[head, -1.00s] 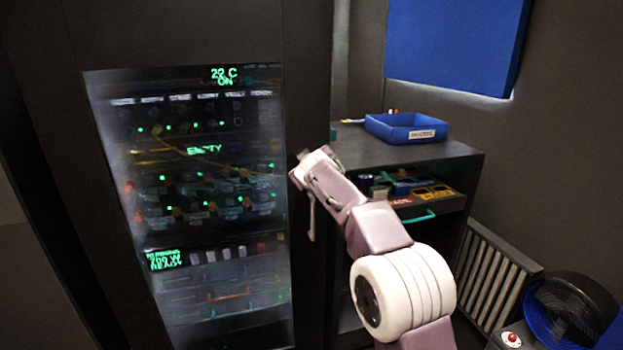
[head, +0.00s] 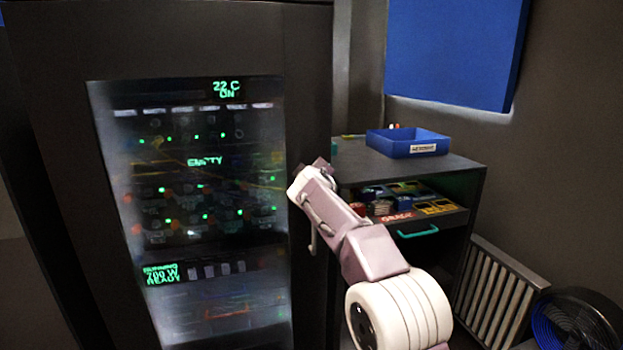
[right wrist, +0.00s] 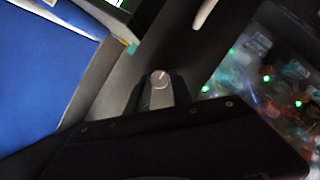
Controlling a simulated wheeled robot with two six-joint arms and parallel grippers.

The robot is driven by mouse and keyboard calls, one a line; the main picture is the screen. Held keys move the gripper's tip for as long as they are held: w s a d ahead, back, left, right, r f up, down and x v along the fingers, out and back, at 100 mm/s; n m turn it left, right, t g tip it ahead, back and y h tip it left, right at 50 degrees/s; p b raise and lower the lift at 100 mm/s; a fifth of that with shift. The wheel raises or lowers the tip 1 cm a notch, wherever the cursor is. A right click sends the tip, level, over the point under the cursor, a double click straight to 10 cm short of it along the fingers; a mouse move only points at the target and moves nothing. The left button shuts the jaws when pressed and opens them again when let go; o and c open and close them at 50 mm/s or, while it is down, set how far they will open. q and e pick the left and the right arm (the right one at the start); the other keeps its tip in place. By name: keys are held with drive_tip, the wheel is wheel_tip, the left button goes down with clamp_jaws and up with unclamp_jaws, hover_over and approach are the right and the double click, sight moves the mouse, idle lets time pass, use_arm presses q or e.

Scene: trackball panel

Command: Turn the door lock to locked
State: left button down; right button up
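The door lock is a small round grey knob (right wrist: 160,78) with a pale line on its face, on the dark cabinet door (head: 180,40). In the right wrist view it sits between the dark fingertips of my right gripper. The line leans slightly right of upright in that view. In the head view my right gripper (head: 308,178) is at the door's right edge, above the pale door handle (head: 313,240), and hides the knob. I cannot tell whether the fingers press on the knob. The handle also shows in the wrist view (right wrist: 205,12). My left gripper is out of view.
The door has a glass window (head: 200,215) with green displays and lights behind it. Right of it stands a dark cabinet (head: 455,165) with a blue bin (head: 408,143) on top and a part-open drawer with a green handle (head: 418,231). A radiator (head: 497,290) and fan (head: 577,325) stand lower right.

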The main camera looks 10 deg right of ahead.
drive_tip(key=shift+o, duration=1.1)
drive_tip(key=b+v, duration=0.2)
drive_tip(key=v, duration=0.7)
